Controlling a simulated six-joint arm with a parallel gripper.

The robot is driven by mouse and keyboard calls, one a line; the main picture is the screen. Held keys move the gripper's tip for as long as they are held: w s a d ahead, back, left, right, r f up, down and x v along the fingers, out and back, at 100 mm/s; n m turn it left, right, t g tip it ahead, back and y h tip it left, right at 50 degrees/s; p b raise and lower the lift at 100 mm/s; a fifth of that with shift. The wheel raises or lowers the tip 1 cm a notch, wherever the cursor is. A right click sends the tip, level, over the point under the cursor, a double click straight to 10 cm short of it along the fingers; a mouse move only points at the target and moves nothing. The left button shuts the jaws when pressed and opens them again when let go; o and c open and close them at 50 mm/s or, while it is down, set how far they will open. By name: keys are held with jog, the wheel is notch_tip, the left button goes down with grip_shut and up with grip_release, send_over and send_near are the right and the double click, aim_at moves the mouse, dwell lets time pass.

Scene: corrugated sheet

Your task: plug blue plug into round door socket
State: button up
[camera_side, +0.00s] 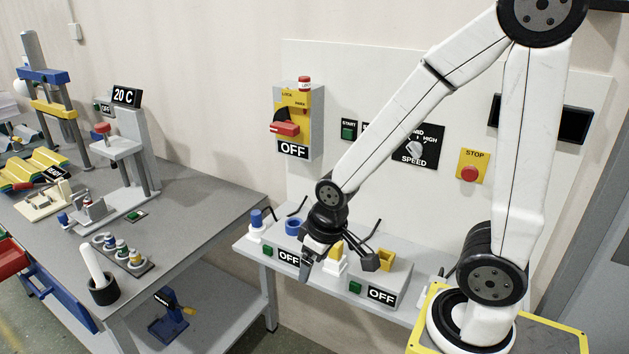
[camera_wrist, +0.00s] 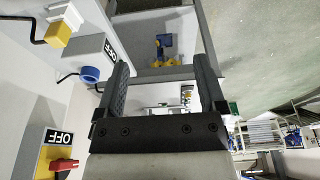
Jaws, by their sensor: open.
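The blue plug (camera_side: 257,217) stands upright on a white holder at the left end of the wall shelf in the side view. The blue round socket (camera_side: 293,227) is just right of it, on a light box with an OFF label. A blue round piece that looks like this socket (camera_wrist: 88,75) shows left of the fingers in the wrist view. I cannot make out the blue plug there; the left finger may hide it. My gripper (camera_side: 338,264) is open and empty, low over the shelf around the yellow plug's area, right of the blue socket. Its fingers (camera_wrist: 161,62) are wide apart.
A yellow plug (camera_side: 336,249) and yellow square socket (camera_side: 385,260) stand close to my gripper. Black cables rise behind the boxes. A lock switch (camera_side: 291,125) and stop button (camera_side: 469,173) are on the wall panel. A cluttered grey bench (camera_side: 190,245) stands left.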

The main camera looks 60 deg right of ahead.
jog(key=w+d, duration=0.3)
jog(key=w, duration=0.7)
jog(key=m+t+h, duration=0.1)
jog(key=m+t, duration=0.1)
jog(key=m, duration=0.1)
send_near(256, 212)
notch_tip(256, 212, down, 2)
jog(key=shift+w+f, duration=0.3)
jog(key=shift+w, duration=0.05)
jog(key=shift+x, duration=1.3)
jog(key=shift+w+f, duration=0.1)
jog(key=shift+x, duration=2.5)
